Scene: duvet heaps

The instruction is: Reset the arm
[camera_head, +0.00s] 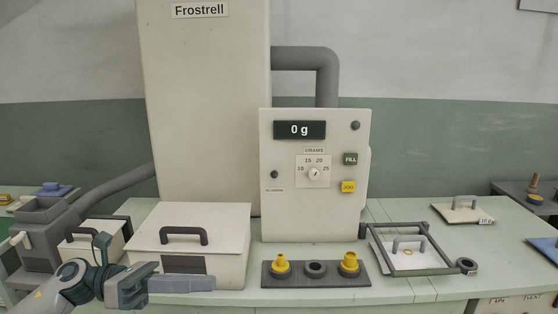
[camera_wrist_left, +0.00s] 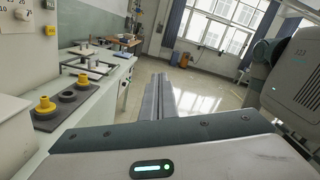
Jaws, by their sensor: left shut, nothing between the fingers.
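My left gripper (camera_head: 205,283) reaches in from the lower left in the head view. Its fingers are shut with nothing between them and point right, in front of the white lidded box (camera_head: 222,222) with a dark handle. In the left wrist view the closed fingers (camera_wrist_left: 158,96) point out past the bench edge over open floor. My right gripper is not in view.
The Frostrell machine's control panel (camera_head: 315,215) reads 0 g. A dark holder (camera_head: 316,281) with yellow nozzles stands before it. A hinged frame (camera_head: 412,270) and a handled pad (camera_head: 463,213) lie to the right.

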